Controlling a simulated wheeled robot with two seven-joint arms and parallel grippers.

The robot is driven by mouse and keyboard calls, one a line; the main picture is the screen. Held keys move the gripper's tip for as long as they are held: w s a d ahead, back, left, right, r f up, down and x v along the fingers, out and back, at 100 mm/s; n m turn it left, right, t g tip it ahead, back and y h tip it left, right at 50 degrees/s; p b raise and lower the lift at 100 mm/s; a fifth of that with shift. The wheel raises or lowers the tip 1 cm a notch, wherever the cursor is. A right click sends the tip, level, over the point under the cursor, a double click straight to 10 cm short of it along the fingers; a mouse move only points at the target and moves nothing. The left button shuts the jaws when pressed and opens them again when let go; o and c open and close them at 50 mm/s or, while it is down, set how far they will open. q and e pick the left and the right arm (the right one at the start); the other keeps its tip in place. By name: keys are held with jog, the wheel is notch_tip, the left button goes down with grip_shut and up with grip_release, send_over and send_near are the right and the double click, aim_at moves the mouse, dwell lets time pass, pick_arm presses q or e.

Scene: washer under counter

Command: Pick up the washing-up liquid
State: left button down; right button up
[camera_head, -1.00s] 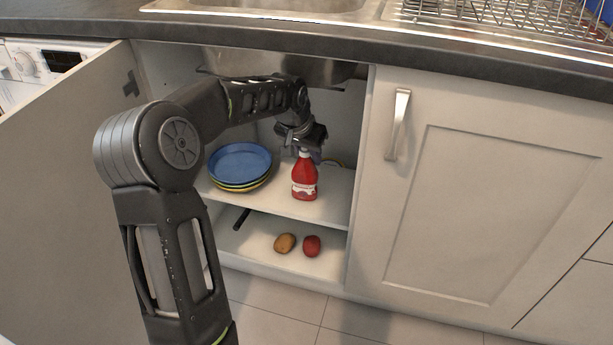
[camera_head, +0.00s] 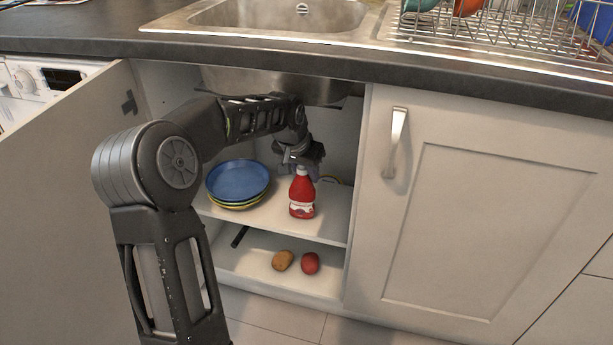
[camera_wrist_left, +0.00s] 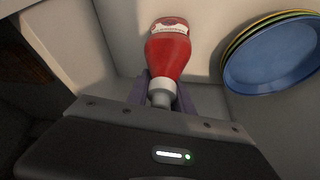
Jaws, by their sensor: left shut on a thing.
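The washing-up liquid (camera_head: 301,195) is a red bottle with a white cap and a pale label. It stands upright on the upper shelf of the open cupboard. My left gripper (camera_head: 302,164) comes down from above onto the bottle's top. In the left wrist view, the fingers (camera_wrist_left: 161,92) sit on either side of the white cap and neck of the red bottle (camera_wrist_left: 168,50), shut on it. The bottle's base shows on the shelf in the head view, with no clear gap under it. My right gripper is not in view.
Stacked plates (camera_head: 237,182), blue on top, stand left of the bottle on the upper shelf (camera_head: 325,215). A brown item (camera_head: 283,260) and a red item (camera_head: 310,263) lie on the lower shelf. The sink bowl hangs close above my arm. The left door (camera_head: 60,190) stands open.

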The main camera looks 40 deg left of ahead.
pick_arm(q)
jog(key=shift+r, duration=0.35)
jog(key=shift+r+p, duration=0.45)
jog(key=shift+p, duration=0.05)
jog(key=s+d+p, duration=0.2)
jog(key=s+p, duration=0.1)
jog(key=s, duration=1.4)
jog(key=shift+s+d, duration=0.25)
jog(key=shift+s, duration=0.1)
